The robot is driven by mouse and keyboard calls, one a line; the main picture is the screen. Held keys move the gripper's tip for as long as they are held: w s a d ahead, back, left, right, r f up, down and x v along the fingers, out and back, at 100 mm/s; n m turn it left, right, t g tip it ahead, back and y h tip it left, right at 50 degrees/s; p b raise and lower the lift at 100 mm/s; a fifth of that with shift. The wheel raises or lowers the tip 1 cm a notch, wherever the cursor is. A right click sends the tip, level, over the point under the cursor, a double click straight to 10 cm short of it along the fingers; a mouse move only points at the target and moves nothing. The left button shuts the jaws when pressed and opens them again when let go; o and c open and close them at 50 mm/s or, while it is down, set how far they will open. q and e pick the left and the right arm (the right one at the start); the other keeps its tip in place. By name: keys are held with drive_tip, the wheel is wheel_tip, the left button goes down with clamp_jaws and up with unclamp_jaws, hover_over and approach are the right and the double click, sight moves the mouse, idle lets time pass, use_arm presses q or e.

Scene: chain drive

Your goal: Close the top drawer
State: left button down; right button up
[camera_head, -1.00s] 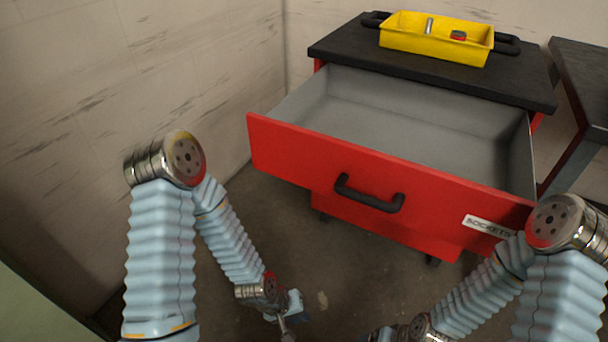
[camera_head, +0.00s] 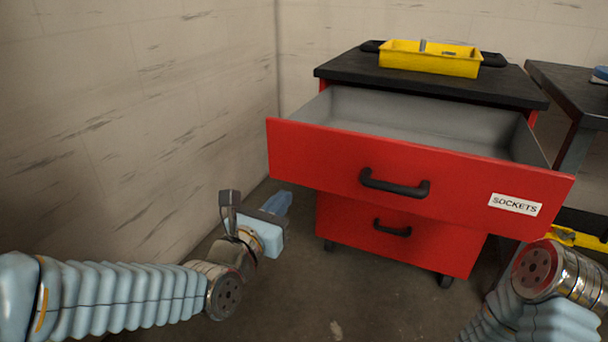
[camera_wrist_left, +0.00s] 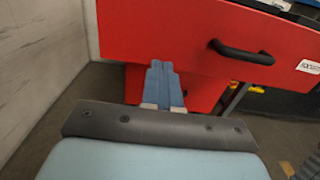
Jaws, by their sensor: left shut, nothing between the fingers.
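The top drawer (camera_head: 330,155) of the red cabinet is pulled well out, its grey inside empty where I can see it. It has a black bar handle (camera_head: 394,184) and a "SOCKETS" label (camera_head: 515,204). My left gripper (camera_head: 283,200) is shut and empty, just left of and below the drawer front's left end. In the left wrist view, its blue fingers (camera_wrist_left: 162,82) point at the lower part of the drawer front (camera_wrist_left: 165,35), left of the handle (camera_wrist_left: 242,52). I cannot tell whether they touch it. My right gripper is out of view.
A lower drawer (camera_head: 345,225) with its own handle is shut. A yellow tray (camera_head: 430,60) stands on the black cabinet top (camera_head: 345,66). A dark bench (camera_head: 575,90) is at the right. The wall (camera_head: 150,120) stands at the left. The floor in front is clear.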

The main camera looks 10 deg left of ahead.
sight(315, 161)
use_arm(q)
drive_tip(key=p+x, duration=0.8)
drive_tip(key=x, duration=0.6)
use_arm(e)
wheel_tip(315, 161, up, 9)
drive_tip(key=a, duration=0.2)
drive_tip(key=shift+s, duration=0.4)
use_arm(q)
drive_tip(key=shift+f, duration=0.1)
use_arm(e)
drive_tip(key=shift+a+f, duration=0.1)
